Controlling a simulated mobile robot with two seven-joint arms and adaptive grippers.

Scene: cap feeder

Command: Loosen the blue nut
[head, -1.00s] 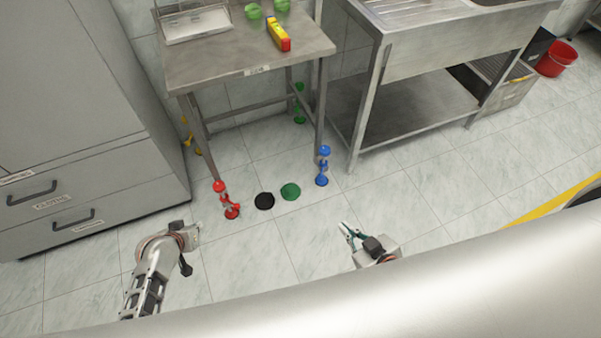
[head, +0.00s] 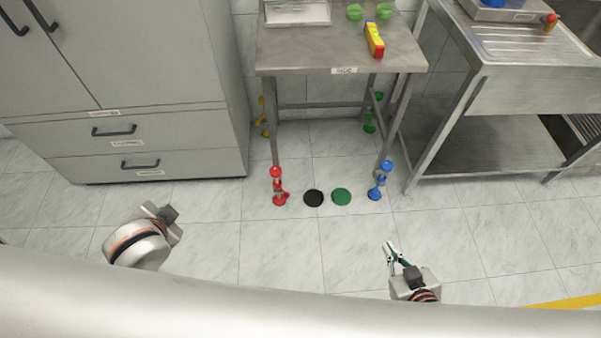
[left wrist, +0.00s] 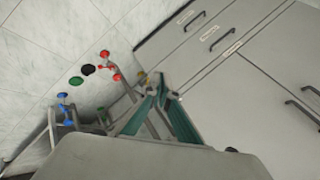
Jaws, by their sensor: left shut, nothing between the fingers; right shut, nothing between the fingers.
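The side table's front right leg ends in a blue foot assembly (head: 381,180), with a blue top part, a middle part and a blue round base on the floor. It also shows in the left wrist view (left wrist: 63,108). The nut is too small to pick out clearly. My right gripper (head: 390,246) is shut and empty, below the blue foot in the picture and well apart from it. My left gripper is far left of the blue foot; its fingers are hidden in the head view, but the left wrist view shows them shut and empty (left wrist: 160,88).
The side table (head: 343,50) has a red foot (head: 278,187) at front left, with yellow and green feet behind. Black (head: 313,198) and green (head: 341,197) discs lie between the front feet. Grey drawers (head: 130,150) stand left, a sink (head: 510,85) right. The floor before the table is clear.

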